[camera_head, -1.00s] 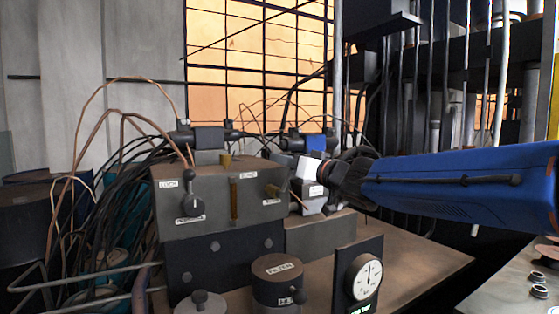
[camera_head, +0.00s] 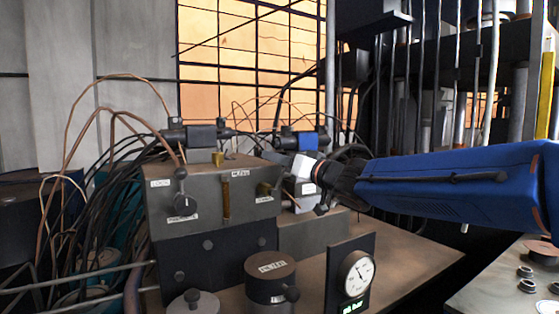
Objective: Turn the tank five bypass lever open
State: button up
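A grey valve block (camera_head: 212,220) stands left of centre in the head view with small white labels too small to read surely. On its front are a dark round-knobbed lever (camera_head: 184,204), an upright brass lever (camera_head: 226,202) and a short brass knob at the right (camera_head: 265,188). I cannot tell which is the tank five bypass lever. My blue arm reaches in from the right, and my dark gripper (camera_head: 340,176) is behind and right of the block, by a white block (camera_head: 303,167). Its fingertips are hidden or too small, so opening and contact cannot be told.
A round gauge (camera_head: 357,273) with a green readout stands in front on the brown bench (camera_head: 405,255). A dark lidded cylinder (camera_head: 271,281) stands left of it. Cables and copper pipes crowd the left. Bench to the gauge's right looks clear.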

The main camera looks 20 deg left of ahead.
jog(key=v, duration=1.7)
jog(key=shift+d, duration=0.2)
jog(key=shift+s+f, duration=0.1)
